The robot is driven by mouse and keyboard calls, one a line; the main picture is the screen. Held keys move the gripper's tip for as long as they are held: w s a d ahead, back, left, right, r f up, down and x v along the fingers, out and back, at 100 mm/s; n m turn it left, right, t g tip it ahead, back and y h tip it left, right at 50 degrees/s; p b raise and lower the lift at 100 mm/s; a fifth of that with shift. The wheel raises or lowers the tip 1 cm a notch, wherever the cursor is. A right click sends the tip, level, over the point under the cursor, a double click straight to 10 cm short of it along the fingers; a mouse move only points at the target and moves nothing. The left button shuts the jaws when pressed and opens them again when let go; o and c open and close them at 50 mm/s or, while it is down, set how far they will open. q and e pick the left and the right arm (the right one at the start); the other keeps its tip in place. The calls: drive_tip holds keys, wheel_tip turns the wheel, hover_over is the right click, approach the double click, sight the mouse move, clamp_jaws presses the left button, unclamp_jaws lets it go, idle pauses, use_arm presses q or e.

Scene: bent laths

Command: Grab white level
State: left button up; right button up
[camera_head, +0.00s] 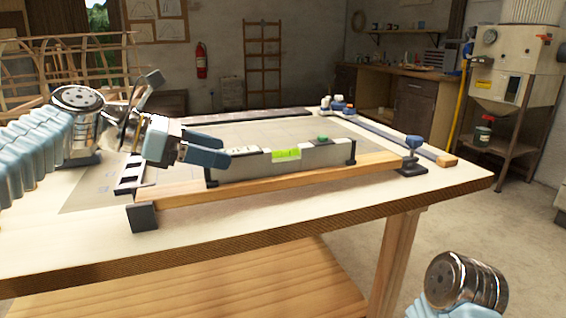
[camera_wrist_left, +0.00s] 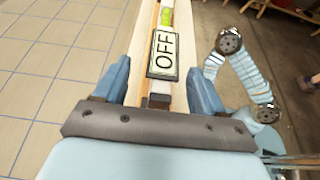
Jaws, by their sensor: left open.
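The white level (camera_head: 300,157) lies along a wooden bar on the workbench, between small black end pieces, with a bright green vial window near its middle. In the left wrist view the level (camera_wrist_left: 167,18) runs up the picture, with a plate reading "OFF" (camera_wrist_left: 165,55) at its near part. My left gripper (camera_head: 218,147) is at the level's left end in the head view. Its blue fingers (camera_wrist_left: 160,82) are open, one on each side of the level and bar in the wrist view. I cannot tell whether they touch. My right gripper is not in view.
The wooden bar (camera_head: 265,187) runs along the workbench (camera_head: 290,215), with a dark block (camera_head: 143,217) at its left end and a blue-knobbed clamp (camera_head: 412,155) at its right. Blue-topped items (camera_head: 338,104) stand at the back. A gridded mat lies behind the bar.

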sight(252, 162)
use_arm(q)
drive_tip(key=x, duration=0.4)
drive_tip(key=shift+s+f, duration=0.1)
clamp_jaws()
